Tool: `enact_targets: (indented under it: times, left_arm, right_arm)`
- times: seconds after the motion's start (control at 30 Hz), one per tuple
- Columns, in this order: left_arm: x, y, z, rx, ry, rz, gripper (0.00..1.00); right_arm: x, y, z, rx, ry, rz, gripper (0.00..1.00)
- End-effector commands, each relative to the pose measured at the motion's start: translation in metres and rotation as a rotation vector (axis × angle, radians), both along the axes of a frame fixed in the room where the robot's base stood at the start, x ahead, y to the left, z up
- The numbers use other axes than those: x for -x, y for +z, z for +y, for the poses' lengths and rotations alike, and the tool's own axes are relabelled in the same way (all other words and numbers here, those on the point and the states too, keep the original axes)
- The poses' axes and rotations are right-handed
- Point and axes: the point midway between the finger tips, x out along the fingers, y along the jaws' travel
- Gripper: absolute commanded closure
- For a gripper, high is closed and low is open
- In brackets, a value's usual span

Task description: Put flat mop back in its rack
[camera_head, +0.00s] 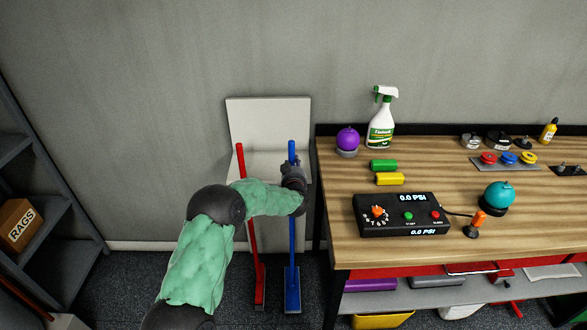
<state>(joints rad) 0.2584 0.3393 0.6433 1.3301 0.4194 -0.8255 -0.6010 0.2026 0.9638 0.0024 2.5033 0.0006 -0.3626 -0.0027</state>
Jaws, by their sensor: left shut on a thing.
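The blue-handled flat mop (291,240) stands nearly upright, its blue head (292,300) low near the dark floor. My left gripper (293,178) is shut on the upper part of its handle, and the handle top shows above the gripper. The gripper hides the grasped stretch. The pale rack (268,110) is against the wall right behind, its lower part partly covered by my arm. I cannot tell whether the blue handle touches the rack. My right gripper is out of view.
A red-handled tool (247,215) stands just left of the blue mop, partly behind my arm. The wooden workbench (440,175) is close on the right, with a spray bottle (381,120) and pressure box (400,214). A shelf with a rags box (18,224) stands at far left.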

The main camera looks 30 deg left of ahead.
Motion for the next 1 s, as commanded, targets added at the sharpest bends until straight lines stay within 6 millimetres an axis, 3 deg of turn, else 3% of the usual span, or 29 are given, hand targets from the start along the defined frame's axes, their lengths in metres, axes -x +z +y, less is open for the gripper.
enact_targets:
  times: [0.53, 1.0]
  left_arm:
    - [-0.0070, 0.0037, 0.0048, -0.003, 0.001, -0.006, 1.00]
    - [-0.0070, -0.0057, 0.0048, -0.003, 0.001, -0.006, 1.00]
  right_arm:
    - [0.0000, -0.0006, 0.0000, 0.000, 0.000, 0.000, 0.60]
    - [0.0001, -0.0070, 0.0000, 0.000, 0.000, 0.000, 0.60]
